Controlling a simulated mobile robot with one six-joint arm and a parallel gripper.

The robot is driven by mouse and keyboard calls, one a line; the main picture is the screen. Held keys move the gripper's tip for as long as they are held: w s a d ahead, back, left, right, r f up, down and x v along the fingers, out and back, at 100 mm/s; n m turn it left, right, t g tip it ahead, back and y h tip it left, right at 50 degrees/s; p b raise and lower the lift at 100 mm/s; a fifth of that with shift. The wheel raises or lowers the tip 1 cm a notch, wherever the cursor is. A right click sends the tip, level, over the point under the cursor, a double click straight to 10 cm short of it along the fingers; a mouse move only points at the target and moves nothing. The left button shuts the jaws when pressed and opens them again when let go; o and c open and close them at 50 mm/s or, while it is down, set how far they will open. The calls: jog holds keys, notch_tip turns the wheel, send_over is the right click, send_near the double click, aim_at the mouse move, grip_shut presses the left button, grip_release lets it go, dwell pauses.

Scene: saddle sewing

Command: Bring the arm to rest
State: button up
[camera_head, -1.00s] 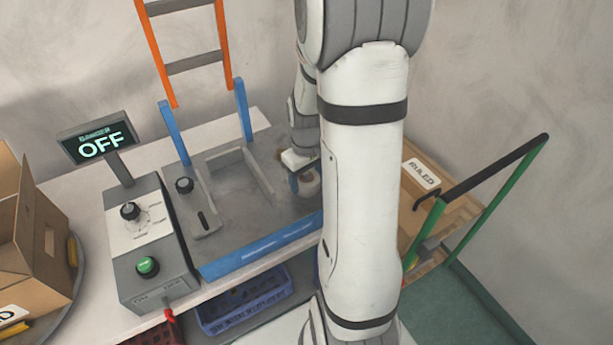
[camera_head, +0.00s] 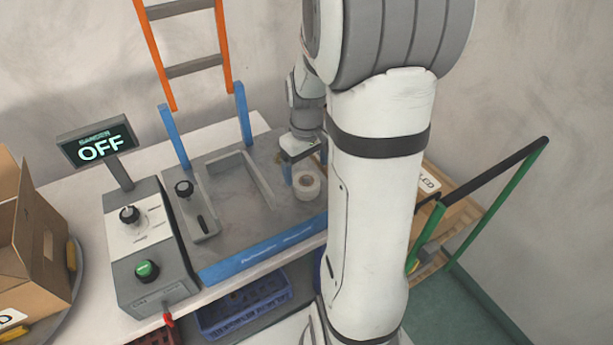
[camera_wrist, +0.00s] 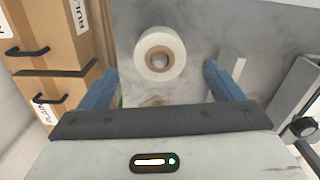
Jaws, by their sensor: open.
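My gripper (camera_wrist: 160,90) is open in the wrist view, with a blue finger at each side and nothing held between them. A white roll (camera_wrist: 160,54) with a brown core sits on the grey worktop beyond the fingertips, apart from them. In the head view the roll (camera_head: 306,184) stands near the right end of the grey and blue bench fixture. My gripper (camera_head: 304,168) is just above and behind it there, and my white arm hides part of the bench's right side.
A control box (camera_head: 148,250) with a sign reading OFF (camera_head: 100,149) stands left of the fixture (camera_head: 262,252). An open cardboard box (camera_head: 35,235) is at far left. A blue crate (camera_head: 245,305) is below. A green-framed cart (camera_head: 490,210) and cartons (camera_wrist: 52,35) are at right.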

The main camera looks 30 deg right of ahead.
jog(key=shift+r, duration=1.05)
jog(key=s+a+r+m+t, duration=0.1)
jog(key=s+a+r+t, duration=0.2)
jog(key=s+a+r, duration=0.6)
jog(key=s+a, duration=0.3)
jog(key=shift+s+m, duration=0.2)
jog(key=shift+m, duration=0.2)
jog(key=shift+c, duration=0.3)
